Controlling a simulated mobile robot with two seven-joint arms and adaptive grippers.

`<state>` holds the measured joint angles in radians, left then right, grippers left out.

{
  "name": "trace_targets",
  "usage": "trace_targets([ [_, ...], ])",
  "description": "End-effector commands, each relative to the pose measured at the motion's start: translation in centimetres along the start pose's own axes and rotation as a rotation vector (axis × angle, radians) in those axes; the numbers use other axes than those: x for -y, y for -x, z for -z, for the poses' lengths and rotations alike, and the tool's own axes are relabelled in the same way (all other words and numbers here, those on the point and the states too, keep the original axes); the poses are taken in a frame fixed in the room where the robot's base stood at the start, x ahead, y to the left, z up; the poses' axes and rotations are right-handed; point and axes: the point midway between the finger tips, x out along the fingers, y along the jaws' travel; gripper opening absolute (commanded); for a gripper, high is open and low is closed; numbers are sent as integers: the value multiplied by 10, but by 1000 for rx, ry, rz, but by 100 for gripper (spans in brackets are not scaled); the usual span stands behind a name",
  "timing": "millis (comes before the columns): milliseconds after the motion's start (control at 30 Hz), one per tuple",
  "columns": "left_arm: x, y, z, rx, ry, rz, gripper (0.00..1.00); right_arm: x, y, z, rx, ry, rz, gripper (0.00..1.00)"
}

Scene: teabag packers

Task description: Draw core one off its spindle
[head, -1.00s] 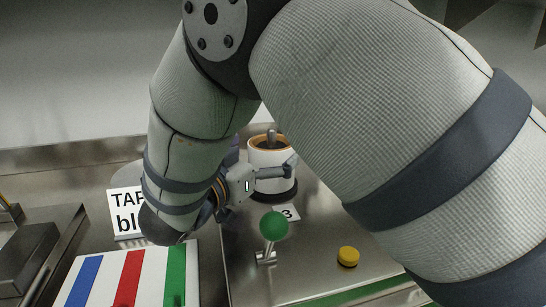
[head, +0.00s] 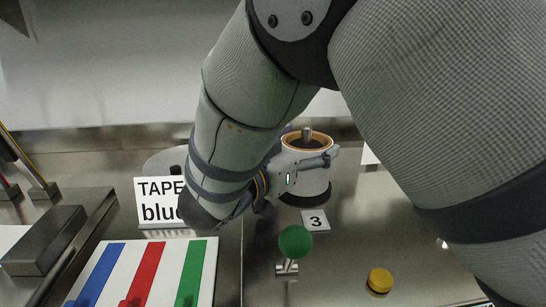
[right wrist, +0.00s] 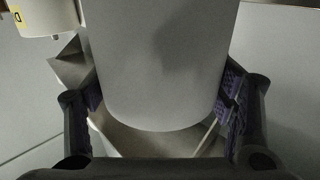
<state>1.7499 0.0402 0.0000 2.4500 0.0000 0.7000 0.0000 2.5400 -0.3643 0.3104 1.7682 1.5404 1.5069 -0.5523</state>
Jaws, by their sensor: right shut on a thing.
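A white core (head: 306,186) with an orange-brown inner rim stands upright on a dark round base in the head view. The grey tip of its spindle (head: 307,133) shows at the core's open top. A tag with "3" (head: 316,221) lies in front of it. My right gripper (head: 318,160) is shut on the core's upper part, one finger across its near side. In the right wrist view, the pale core (right wrist: 155,65) fills the space between the purple pads of the same gripper (right wrist: 160,105). My left gripper is not in view.
A "TAPE blue" sign (head: 158,203) stands left of my arm, partly hidden by it. A white panel with blue, red and green stripes (head: 215,262) lies in front. A green-knobbed lever (head: 295,242) and a yellow button (head: 380,279) are nearby. My arm hides much of the right side.

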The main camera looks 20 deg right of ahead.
Motion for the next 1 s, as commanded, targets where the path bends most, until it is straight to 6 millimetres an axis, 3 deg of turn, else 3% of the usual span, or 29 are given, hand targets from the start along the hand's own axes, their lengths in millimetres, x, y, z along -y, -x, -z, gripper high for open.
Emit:
trace_targets([
  [167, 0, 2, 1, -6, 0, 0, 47, 0, 0, 8, 0, -4, -2, 46],
  [400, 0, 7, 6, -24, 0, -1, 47, -1, -1, 68, -2, -8, -3, 46],
  [533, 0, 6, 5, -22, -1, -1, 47, 0, -1, 91, 0, -4, -2, 46],
  [1000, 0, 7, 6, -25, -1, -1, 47, 0, 0, 121, 1, -1, -1, 46],
])
